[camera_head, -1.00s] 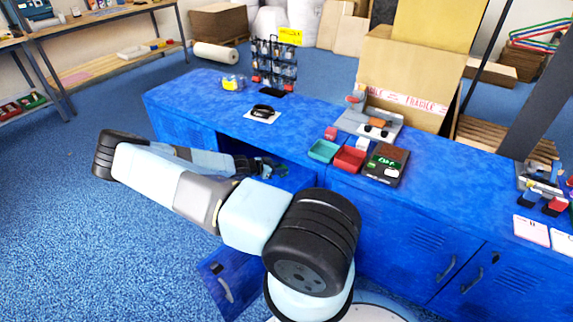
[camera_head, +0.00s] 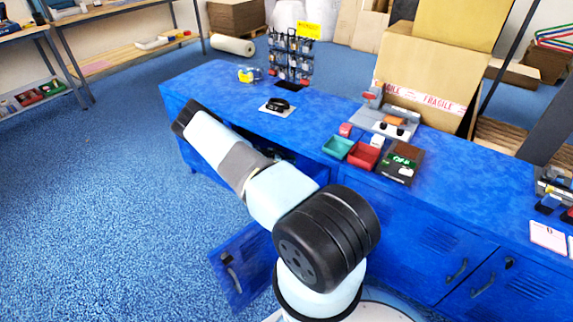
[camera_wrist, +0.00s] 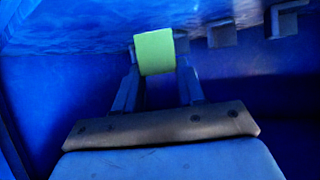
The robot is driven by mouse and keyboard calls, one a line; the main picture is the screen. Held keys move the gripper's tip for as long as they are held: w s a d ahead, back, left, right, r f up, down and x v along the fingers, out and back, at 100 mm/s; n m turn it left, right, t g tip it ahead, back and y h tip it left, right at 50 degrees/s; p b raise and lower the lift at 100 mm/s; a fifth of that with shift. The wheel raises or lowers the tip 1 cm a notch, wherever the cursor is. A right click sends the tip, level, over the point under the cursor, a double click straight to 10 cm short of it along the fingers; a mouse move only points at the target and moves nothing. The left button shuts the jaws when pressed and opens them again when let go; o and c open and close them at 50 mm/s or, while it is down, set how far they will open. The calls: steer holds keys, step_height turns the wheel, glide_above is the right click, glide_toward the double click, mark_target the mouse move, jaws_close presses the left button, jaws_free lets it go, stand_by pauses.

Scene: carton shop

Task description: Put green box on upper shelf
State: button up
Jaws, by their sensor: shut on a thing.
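In the wrist view a light green box (camera_wrist: 155,52) sits between the two fingers of my gripper (camera_wrist: 157,75), which is shut on it. The box is close to a blue textured surface along the top of that view. Blue walls surround the gripper there, like the inside of a cabinet. In the head view my arm reaches into the blue workbench (camera_head: 440,215), and my gripper and the green box are hidden. I cannot tell which shelf is the upper one.
A blue cabinet door (camera_head: 235,265) stands open near my arm. The bench top carries a green tray (camera_head: 337,147), a red tray (camera_head: 364,156) and a rack of small packs (camera_head: 290,55). A large carton (camera_head: 425,85) stands behind. Blue floor at left is clear.

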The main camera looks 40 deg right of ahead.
steer(key=shift+w+d+f, duration=0.15)
steer(key=shift+w+f, duration=0.1)
steer(key=shift+f, duration=1.6)
steer(key=o, duration=1)
steer(key=shift+o, duration=0.2)
steer(key=v, duration=1.2)
